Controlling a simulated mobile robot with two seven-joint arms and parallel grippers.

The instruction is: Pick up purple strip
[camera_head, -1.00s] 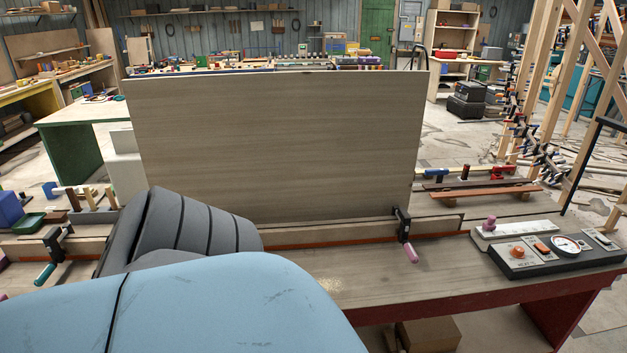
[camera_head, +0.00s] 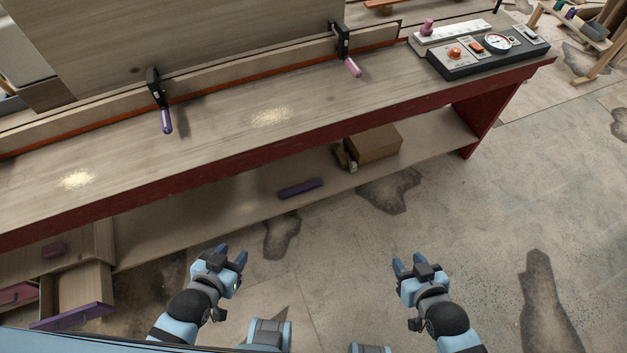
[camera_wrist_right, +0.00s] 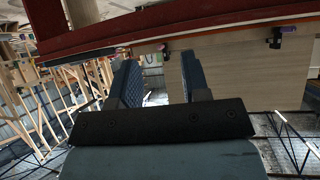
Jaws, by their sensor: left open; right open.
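A purple strip (camera_head: 301,187) lies on the lower shelf (camera_head: 235,215) under the workbench, near the shelf's front edge in the head view. My left gripper (camera_head: 231,257) is open and empty in front of the shelf, below and left of the strip in the picture. My right gripper (camera_head: 415,262) is open and empty, below and right of the strip. Neither gripper touches it. In the right wrist view the fingers of my right gripper (camera_wrist_right: 158,82) stand apart with nothing between them; the strip cannot be made out there.
A cardboard box (camera_head: 374,145) sits on the shelf right of the strip. The red-edged workbench top (camera_head: 220,135) overhangs the shelf. An open drawer (camera_head: 75,293) with a purple front stands at lower left. Clamps (camera_head: 166,120) hang on the bench. Floor is clear at right.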

